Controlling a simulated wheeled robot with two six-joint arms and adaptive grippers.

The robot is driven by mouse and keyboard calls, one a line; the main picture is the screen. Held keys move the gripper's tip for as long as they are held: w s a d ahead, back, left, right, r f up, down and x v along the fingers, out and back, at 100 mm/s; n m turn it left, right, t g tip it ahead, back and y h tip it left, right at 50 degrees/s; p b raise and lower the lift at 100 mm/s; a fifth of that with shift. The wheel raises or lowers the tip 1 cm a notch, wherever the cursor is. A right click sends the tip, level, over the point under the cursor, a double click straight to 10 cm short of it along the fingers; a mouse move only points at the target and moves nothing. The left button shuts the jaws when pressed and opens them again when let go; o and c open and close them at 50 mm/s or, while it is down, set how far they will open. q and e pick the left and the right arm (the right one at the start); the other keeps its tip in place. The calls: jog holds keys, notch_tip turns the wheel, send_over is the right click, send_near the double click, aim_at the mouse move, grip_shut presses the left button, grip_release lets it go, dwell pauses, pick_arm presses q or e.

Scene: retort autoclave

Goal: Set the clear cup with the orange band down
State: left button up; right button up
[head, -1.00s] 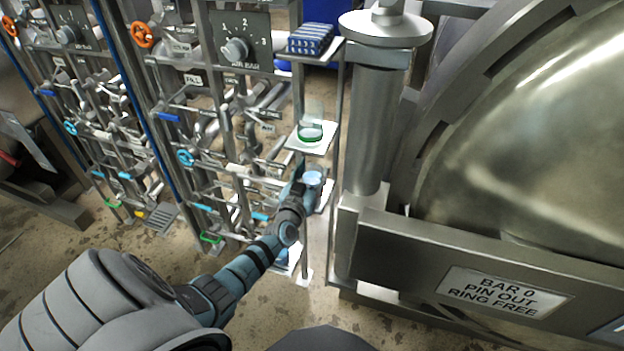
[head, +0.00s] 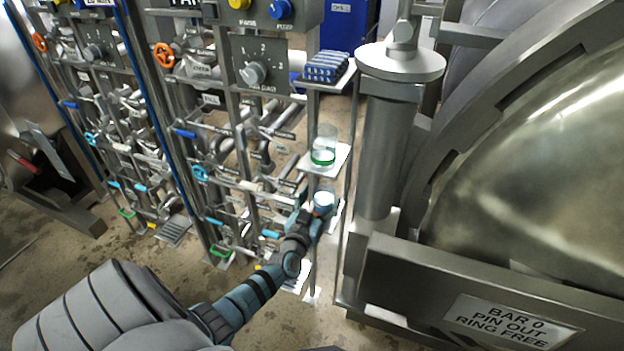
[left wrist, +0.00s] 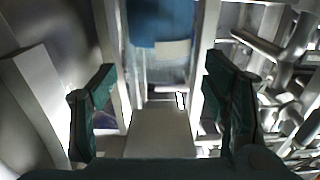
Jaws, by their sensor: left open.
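A small pale, bluish cup (head: 324,199) stands at the lower shelf of the narrow rack in the head view, right at my left gripper (head: 311,214). I cannot make out an orange band on it. In the left wrist view my left gripper (left wrist: 160,68) is open, its two dark green fingers wide apart. A pale shelf plate (left wrist: 158,132) lies between and below them, with a blurred blue and clear shape (left wrist: 162,45) beyond. I cannot tell whether that is the cup. My right gripper is in neither view.
A clear cup with a green band (head: 323,157) stands on the shelf above. A blue rack of vials (head: 327,66) sits on the top shelf. The pipe panel (head: 250,140) is close on the left, the steel column (head: 384,150) and autoclave (head: 540,160) on the right.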

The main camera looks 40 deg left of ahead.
pick_arm(q)
jog(key=p+v, duration=0.2)
jog(key=v, duration=0.7)
jog(key=s+d+f+m+g+h, duration=0.1)
jog(key=s+d+f+g+h, duration=0.15)
jog(key=s+f, duration=0.5)
jog(key=s+d+f+m+g+h, duration=0.1)
jog(key=s+d+f+g, duration=0.3)
jog(key=f, duration=0.6)
jog(key=s+d+f+m+g+h, duration=0.1)
jog(key=s+f+g, duration=0.2)
jog(key=s+f, duration=0.5)
jog(key=s+d+f+g, duration=0.1)
jog(key=s+f+g, duration=0.1)
jog(key=s, duration=0.4)
jog(key=s+d+f+g, duration=0.1)
jog(key=s+f+g, duration=0.1)
jog(key=s+f, duration=0.2)
jog(key=s+d+f+m+g, duration=0.1)
jog(key=s+d+f+g, duration=0.1)
jog(key=s, duration=0.7)
jog(key=shift+s+f, duration=0.25)
jog(key=shift+f, duration=0.3)
jog(key=shift+a+h, duration=0.1)
jog(key=shift+h, duration=0.15)
